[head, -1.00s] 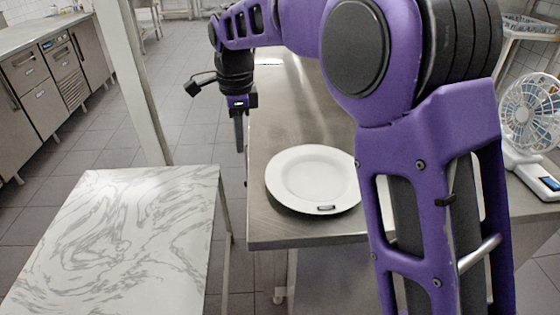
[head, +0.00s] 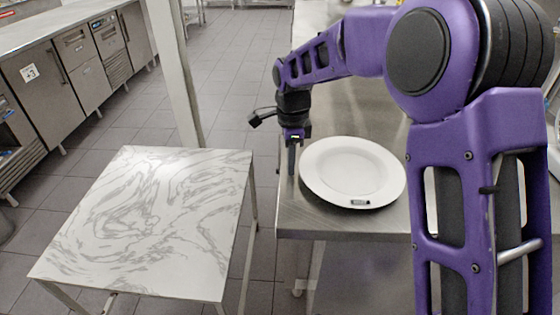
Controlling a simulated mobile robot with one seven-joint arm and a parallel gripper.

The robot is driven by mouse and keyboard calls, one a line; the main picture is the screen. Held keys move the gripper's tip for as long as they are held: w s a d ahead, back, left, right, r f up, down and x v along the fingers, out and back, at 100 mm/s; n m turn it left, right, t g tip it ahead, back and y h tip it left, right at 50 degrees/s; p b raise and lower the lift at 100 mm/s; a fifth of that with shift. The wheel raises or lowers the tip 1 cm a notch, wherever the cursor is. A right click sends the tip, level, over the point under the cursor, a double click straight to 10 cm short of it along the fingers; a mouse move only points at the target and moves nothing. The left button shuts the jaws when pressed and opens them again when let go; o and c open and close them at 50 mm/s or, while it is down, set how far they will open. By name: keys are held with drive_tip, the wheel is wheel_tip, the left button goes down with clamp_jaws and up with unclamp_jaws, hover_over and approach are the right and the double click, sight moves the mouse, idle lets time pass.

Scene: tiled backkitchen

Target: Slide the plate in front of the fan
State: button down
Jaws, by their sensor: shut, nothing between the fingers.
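The white round plate (head: 352,174) lies flat on the steel table, near its left edge and front corner. A small dark mark shows on its near rim. My gripper (head: 292,170) points down just left of the plate's left rim, by the table's left edge. It is shut and empty. I cannot tell whether its fingers touch the rim. The fan is not clearly in view now; a pale sliver at the right picture edge, behind my arm, may be part of its base.
The steel table (head: 325,221) runs back behind my arm, which hides much of its right side. A marble-patterned low table (head: 150,215) stands to the left, across a gap. A white post (head: 178,75) rises behind it. Steel cabinets (head: 75,60) line the far left.

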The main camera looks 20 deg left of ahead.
drive_tip(key=shift+w+d, duration=0.1)
drive_tip(key=shift+d, duration=0.15)
drive_tip(key=w+d+p, duration=0.2)
drive_tip(key=w+d, duration=0.3)
drive_tip(key=d, duration=0.6)
drive_tip(key=w+d+p, duration=0.2)
drive_tip(key=w+d, duration=0.3)
drive_tip(key=d, duration=0.6)
drive_tip(key=w+d+p, duration=0.3)
drive_tip(key=w+d, duration=0.2)
drive_tip(key=d, duration=0.6)
drive_tip(key=shift+d, duration=0.15)
drive_tip(key=shift+s, duration=0.1)
drive_tip(key=shift+a, duration=0.2)
